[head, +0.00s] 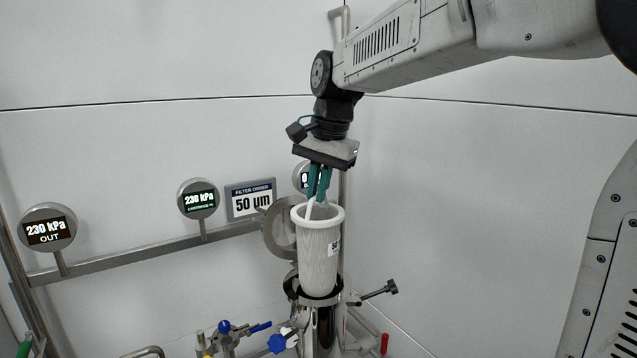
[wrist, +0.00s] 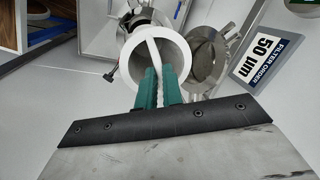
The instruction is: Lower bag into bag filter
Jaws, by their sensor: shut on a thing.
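A white filter bag (head: 318,250) with a stiff round rim hangs upright below my gripper (head: 318,186). The green fingers are shut on the bag's handle strap, which crosses the rim; the wrist view also shows the fingers (wrist: 158,88) on the strap and the bag's ring (wrist: 128,72). In the head view the bag's lower end is at the black-rimmed mouth of the steel bag filter housing (head: 322,325). I cannot tell how far its bottom is inside. The filter's round lid (head: 281,228) stands open behind the bag, to its left.
Gauges reading 230 kPa (head: 199,199) and a sign reading "FILTER ORDER 50 um" (head: 251,199) are on a rail at left. A clamp handle (head: 379,292) sticks out right of the housing. Blue-handled valves (head: 226,335) are low at left.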

